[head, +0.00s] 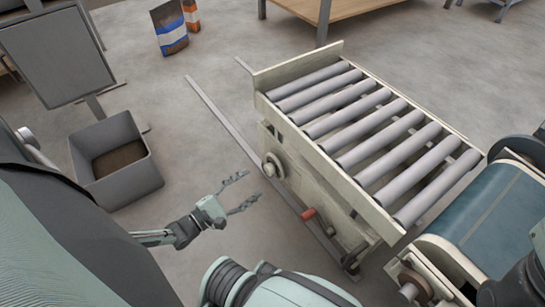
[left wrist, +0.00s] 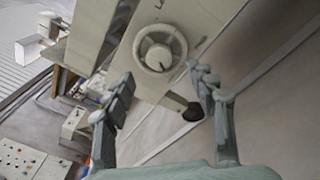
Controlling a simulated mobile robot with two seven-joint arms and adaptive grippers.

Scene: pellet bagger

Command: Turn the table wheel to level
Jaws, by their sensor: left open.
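The roller table (head: 375,208) stands right of centre in the head view, its top carrying several grey rollers. The table wheel (head: 272,168) is a pale round handwheel on the table's near left side. In the left wrist view the wheel (left wrist: 160,47) shows face-on with its rim and hub, just beyond my fingertips. My left gripper (head: 246,189) is open and empty, a little left of and below the wheel in the head view. Its two fingers (left wrist: 160,82) are spread wide in the wrist view and look apart from the wheel. My right gripper is out of view.
A red knob (head: 308,214) sits on the table's lower side. A teal conveyor belt (head: 487,214) adjoins the table at right. A grey bin (head: 125,187) stands on the floor at left. Bags (head: 170,30) and a bench (head: 340,8) are farther back. Floor left of the table is mostly clear.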

